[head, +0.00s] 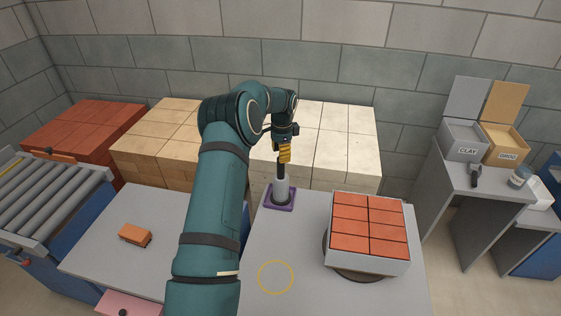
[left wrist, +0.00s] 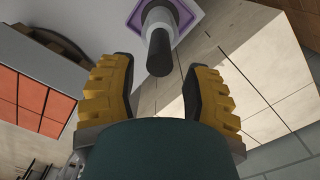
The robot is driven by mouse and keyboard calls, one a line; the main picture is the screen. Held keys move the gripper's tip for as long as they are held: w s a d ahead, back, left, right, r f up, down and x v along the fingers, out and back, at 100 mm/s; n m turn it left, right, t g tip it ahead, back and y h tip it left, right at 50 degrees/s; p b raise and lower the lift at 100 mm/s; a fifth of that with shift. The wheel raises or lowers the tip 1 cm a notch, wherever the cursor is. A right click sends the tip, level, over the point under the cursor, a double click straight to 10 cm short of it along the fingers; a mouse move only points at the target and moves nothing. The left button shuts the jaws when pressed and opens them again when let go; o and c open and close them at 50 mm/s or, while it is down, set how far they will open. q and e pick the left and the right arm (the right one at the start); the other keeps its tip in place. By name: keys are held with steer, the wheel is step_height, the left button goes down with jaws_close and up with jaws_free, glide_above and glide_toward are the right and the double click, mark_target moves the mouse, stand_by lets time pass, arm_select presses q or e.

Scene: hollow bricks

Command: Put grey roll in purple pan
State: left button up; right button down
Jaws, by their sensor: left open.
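The grey roll (head: 280,191) is a light grey cylinder with a dark, narrower upper part. It stands upright in the purple pan (head: 279,209), a small square pan on the pale table. My left gripper (head: 284,155), with yellow fingers, is above the roll, open and pointing down. In the left wrist view, the dark end of the roll (left wrist: 159,52) shows between and just beyond the open fingers (left wrist: 160,68), with the pan (left wrist: 193,17) behind it. The fingers appear apart from the roll. My right gripper is not in view.
A turntable (head: 358,276) bears a grey block of orange-red bricks (head: 369,225) right of the pan. An orange brush-like block (head: 134,235) lies on the left table. Pale brick stacks (head: 345,150) stand behind. A yellow ring (head: 276,277) marks clear tabletop in front.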

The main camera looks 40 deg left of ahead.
arm_select(q)
step_height(320, 180, up, 8)
steer(key=shift+w+f, duration=0.15)
steer(key=shift+f, duration=0.1)
stand_by(0.5)
